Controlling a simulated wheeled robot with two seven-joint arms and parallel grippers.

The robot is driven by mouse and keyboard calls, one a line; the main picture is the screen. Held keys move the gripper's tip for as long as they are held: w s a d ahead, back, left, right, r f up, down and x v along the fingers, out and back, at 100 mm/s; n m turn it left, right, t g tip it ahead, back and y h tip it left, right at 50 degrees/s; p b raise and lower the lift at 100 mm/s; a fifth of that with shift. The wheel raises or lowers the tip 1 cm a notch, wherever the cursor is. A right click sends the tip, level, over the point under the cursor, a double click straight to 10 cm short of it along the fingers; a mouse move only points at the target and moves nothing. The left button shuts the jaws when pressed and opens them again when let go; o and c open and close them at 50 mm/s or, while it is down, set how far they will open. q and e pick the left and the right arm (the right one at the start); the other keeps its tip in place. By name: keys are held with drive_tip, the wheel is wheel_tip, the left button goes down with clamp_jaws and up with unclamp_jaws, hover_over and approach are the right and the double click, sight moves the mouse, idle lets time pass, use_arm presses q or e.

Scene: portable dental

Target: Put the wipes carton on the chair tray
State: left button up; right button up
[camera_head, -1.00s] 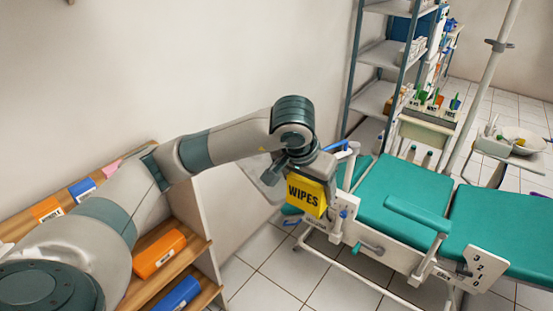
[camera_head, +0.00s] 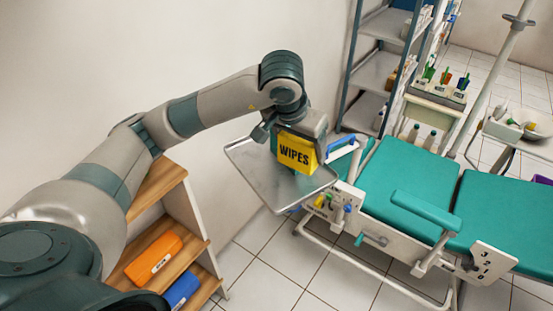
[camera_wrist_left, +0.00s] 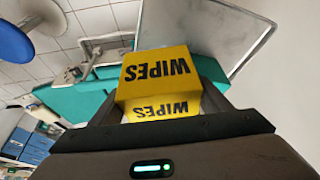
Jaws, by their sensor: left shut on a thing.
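The yellow wipes carton (camera_head: 296,152) is held by my left gripper (camera_head: 292,134), whose jaws are shut on it. In the head view the carton is in front of the metal chair tray (camera_head: 254,166), and the tray shows around and below it. Whether the carton touches the tray cannot be told. In the left wrist view the carton (camera_wrist_left: 158,80) sits between the fingers, its lettering upside down, and the tray (camera_wrist_left: 255,35) shows beyond it at the upper right. My right gripper is not in view.
The teal dental chair (camera_head: 400,185) stands right of the tray, with an armrest (camera_head: 425,214) along its near side. A wooden shelf (camera_head: 165,240) with an orange binder (camera_head: 152,256) is at lower left. A metal rack (camera_head: 378,70) stands behind. Tiled floor in front is open.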

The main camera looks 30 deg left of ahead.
use_arm(q)
drive_tip(key=shift+s+d+r, duration=0.15)
drive_tip(key=shift+s+d, duration=0.1)
drive_tip(key=a+f+p, duration=0.1)
drive_tip(key=a+f, duration=0.1)
drive_tip(key=a, duration=0.1)
drive_tip(key=w+a+f+p, duration=0.1)
drive_tip(key=a+f+p, duration=0.1)
drive_tip(key=a, duration=0.2)
drive_tip(key=w+a+f+p, duration=0.1)
drive_tip(key=a+f+p, duration=0.1)
drive_tip(key=a, duration=0.2)
drive_tip(key=shift+a+f, duration=0.1)
drive_tip(key=shift+f, duration=0.25)
drive_tip(key=shift+w+a+f, duration=0.1)
drive_tip(key=shift+a+f, duration=0.1)
drive_tip(key=shift+a, duration=0.1)
drive_tip(key=shift+f, duration=0.1)
wheel_tip(320, 180, down, 3)
drive_tip(key=shift+d+r+p, duration=0.1)
drive_tip(key=shift+p, duration=1)
drive_tip(key=shift+f, duration=0.5)
